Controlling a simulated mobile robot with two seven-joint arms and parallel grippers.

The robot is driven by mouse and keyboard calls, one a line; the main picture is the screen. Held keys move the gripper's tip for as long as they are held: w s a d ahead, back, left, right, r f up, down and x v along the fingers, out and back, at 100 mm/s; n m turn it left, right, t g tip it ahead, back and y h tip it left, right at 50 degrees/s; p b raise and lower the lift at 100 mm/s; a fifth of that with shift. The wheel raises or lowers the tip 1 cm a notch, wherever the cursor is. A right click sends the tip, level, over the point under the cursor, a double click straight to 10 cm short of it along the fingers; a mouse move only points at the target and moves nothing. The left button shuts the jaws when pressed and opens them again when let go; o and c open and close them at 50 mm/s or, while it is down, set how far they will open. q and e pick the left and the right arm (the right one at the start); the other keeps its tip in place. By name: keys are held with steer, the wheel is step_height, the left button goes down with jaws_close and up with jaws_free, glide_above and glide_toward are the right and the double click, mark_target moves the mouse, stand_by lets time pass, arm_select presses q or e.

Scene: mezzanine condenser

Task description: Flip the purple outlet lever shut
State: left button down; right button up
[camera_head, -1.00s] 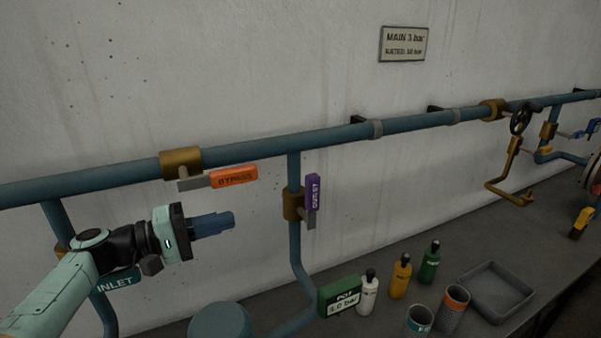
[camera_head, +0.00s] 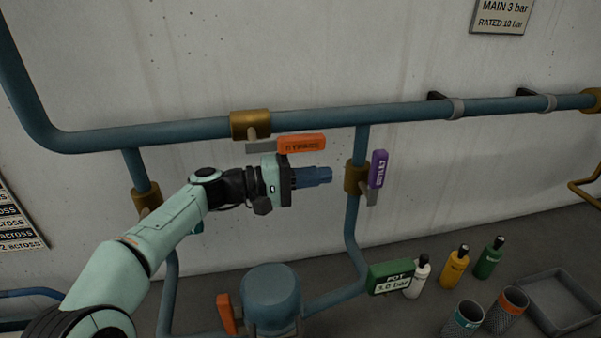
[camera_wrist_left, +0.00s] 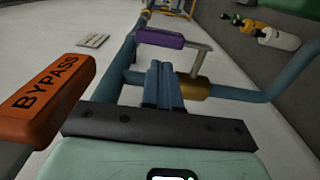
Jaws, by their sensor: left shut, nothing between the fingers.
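The purple outlet lever (camera_head: 378,169) stands upright, in line with its vertical blue pipe, on a brass valve body (camera_head: 355,178). It also shows in the left wrist view (camera_wrist_left: 160,38), with its grey arm and the brass valve (camera_wrist_left: 194,87) beyond my fingers. My left gripper (camera_head: 328,175) is shut and empty, just left of the valve and apart from the lever. In the left wrist view its blue fingers (camera_wrist_left: 163,85) lie together and point toward the valve. My right gripper is not in view.
The orange bypass lever (camera_head: 302,144) lies along the main pipe just above my left gripper; it is close in the left wrist view (camera_wrist_left: 47,100). A blue pot (camera_head: 271,290) and a green gauge sign (camera_head: 391,278) are below. Bottles and a tray (camera_head: 560,299) stand right.

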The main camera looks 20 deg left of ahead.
mark_target(371, 164)
arm_select(q)
steer(key=p+x, duration=0.2)
steer(key=x, duration=0.6)
steer(key=shift+w+a, duration=0.1)
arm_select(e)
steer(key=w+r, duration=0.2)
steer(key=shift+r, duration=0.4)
